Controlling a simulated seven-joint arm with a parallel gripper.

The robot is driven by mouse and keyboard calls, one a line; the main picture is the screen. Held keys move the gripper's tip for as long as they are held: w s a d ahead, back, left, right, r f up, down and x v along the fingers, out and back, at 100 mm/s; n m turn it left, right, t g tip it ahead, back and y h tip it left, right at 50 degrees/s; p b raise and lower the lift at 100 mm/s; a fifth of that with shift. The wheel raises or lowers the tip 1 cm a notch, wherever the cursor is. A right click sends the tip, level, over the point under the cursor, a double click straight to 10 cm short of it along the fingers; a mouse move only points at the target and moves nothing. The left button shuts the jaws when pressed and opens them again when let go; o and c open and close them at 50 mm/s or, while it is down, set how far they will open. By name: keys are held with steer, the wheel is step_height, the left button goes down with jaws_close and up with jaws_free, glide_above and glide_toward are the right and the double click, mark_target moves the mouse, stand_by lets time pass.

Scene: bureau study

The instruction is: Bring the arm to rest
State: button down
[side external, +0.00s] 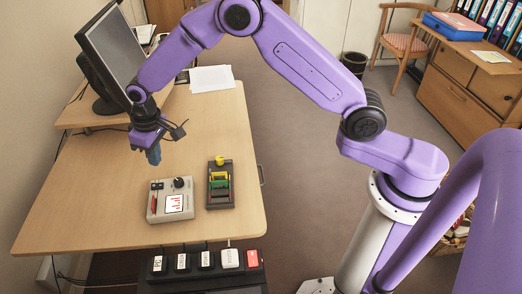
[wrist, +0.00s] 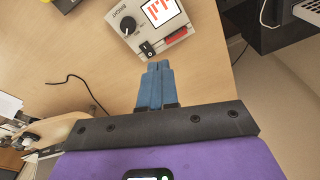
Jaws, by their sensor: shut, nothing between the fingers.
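My purple arm reaches over the wooden desk (side external: 95,195) from the right. My gripper (side external: 153,155) hangs above the desk with its blue fingers together and empty. In the wrist view the blue fingers of my gripper (wrist: 155,70) also lie closed side by side. A pale grey instrument box (side external: 160,208) with a black knob, a switch and a red bar display is on the desk just below my gripper in the side view. The box also shows ahead of the fingertips in the wrist view (wrist: 147,46). The fingers appear apart from it.
A dark tray with coloured parts (side external: 221,196) stands right of the box. A monitor (side external: 112,45) is close behind my gripper at the left. Papers (side external: 212,78) lie at the back. A row of labelled switches (side external: 205,262) lines the front. The desk's left front is clear.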

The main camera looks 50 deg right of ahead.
steer(key=s+d+r+n, duration=0.25)
steer(key=s+r, duration=0.25)
steer(key=s, duration=0.5)
steer(key=s+d+r+n, duration=0.1)
steer(key=s+d+r, duration=0.2)
steer(key=s+r, duration=0.45)
steer(key=s+d+n, duration=0.2)
steer(key=s+d, duration=0.5)
steer(key=s, duration=0.3)
steer(key=s+d+n+g, duration=0.1)
steer(key=s+d+n, duration=0.1)
steer(key=s+d, duration=0.4)
steer(key=s, duration=0.4)
steer(key=shift+s+d, duration=0.35)
steer(key=shift+s, duration=0.05)
